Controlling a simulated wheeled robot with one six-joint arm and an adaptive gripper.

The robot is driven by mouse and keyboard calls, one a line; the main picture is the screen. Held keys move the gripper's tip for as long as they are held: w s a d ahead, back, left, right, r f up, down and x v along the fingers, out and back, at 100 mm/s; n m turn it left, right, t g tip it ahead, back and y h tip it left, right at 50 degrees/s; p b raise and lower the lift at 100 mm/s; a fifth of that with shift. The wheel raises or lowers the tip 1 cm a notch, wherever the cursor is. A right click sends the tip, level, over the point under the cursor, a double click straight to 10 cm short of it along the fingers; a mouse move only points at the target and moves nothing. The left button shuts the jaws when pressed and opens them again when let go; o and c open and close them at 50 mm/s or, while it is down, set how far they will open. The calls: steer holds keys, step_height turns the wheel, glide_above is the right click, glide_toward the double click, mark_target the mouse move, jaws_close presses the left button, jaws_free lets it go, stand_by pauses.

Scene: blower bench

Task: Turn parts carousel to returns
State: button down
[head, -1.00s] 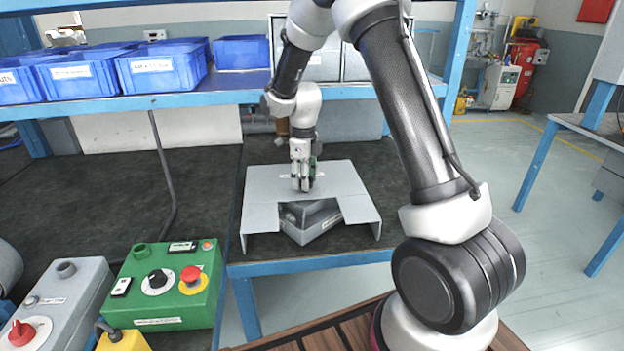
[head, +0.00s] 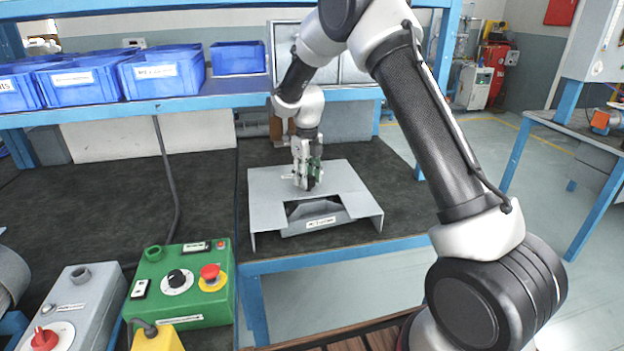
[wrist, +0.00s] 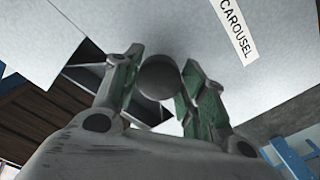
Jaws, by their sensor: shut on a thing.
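The parts carousel shows in the head view as bins under a grey sheet-metal cover (head: 265,190) on the bench. A grey bin wall (head: 322,226) with a white label faces the cutout at the cover's front, about square to it. The label is too small to read for sure. My gripper (head: 308,178) points down at the top of the cover. In the wrist view its green-padded fingers are shut on a round grey knob (wrist: 160,77). The cover's "CAROUSEL" label (wrist: 234,28) lies beside it. The other bins are hidden under the cover.
A green control box (head: 180,285) with a red stop button and a grey box (head: 75,305) stand at the front left. Blue bins (head: 160,75) line the shelf above.

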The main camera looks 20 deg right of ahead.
steer(key=shift+m, duration=0.8)
steer(key=c, duration=0.8)
jaws_free()
step_height(320, 180, up, 12)
steer(key=shift+r, duration=0.1)
